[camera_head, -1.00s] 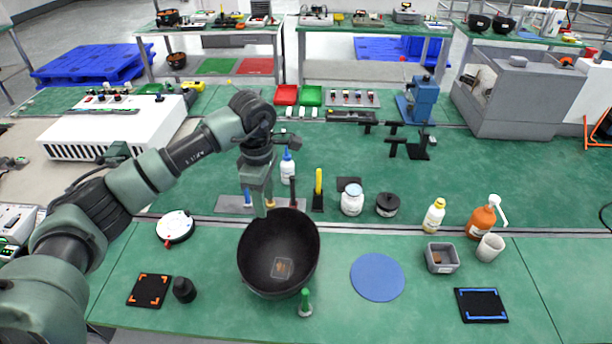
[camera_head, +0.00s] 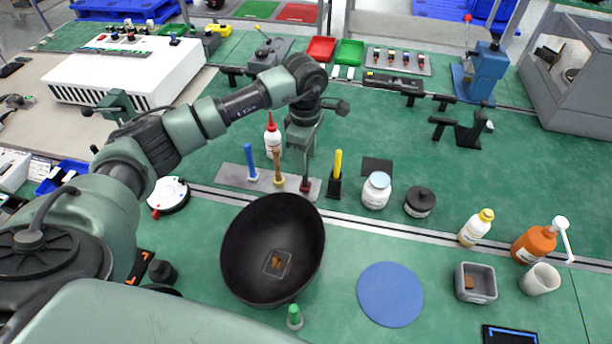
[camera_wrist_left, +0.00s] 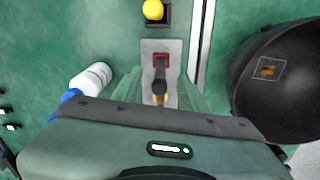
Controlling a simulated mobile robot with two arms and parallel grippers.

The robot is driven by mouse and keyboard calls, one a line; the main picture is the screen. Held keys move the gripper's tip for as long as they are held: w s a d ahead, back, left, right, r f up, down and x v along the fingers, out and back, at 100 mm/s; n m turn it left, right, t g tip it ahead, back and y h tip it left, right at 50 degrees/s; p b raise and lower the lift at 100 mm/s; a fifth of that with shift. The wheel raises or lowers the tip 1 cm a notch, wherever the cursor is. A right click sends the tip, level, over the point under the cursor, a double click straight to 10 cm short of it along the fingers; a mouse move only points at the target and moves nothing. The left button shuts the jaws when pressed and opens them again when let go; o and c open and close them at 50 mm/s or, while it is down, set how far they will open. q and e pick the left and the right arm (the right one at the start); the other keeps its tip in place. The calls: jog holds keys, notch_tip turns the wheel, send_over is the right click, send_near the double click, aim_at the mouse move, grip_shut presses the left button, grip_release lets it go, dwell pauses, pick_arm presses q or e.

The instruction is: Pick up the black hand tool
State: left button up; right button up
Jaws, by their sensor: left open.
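The black hand tool (camera_head: 306,170) stands upright at the right end of a grey rack plate (camera_head: 229,175), its foot in a red holder. It also shows in the left wrist view (camera_wrist_left: 160,71). A wooden-coloured tool (camera_head: 278,165) and a blue tool (camera_head: 251,165) stand to its left on the same plate. My left gripper (camera_head: 304,148) is open and points down at the upper part of the black tool. In the left wrist view its fingers (camera_wrist_left: 158,88) lie on either side of the tool line; contact cannot be told. My right gripper is out of view.
A large black bowl (camera_head: 239,247) is in front of the rack. A white bottle with a red tip (camera_head: 272,138) stands behind it. A yellow tool in a black stand (camera_head: 336,175) is close on the right, with a white jar (camera_head: 376,190) beyond.

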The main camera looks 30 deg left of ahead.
aim_at(306, 182)
pick_arm(q)
notch_tip(306, 182, down, 4)
jog(key=shift+a+r+p, duration=0.1)
jog(key=shift+p, duration=0.7)
jog(key=shift+f, duration=0.4)
jog(key=shift+c, duration=0.3)
grip_shut()
jog(key=shift+r, duration=0.1)
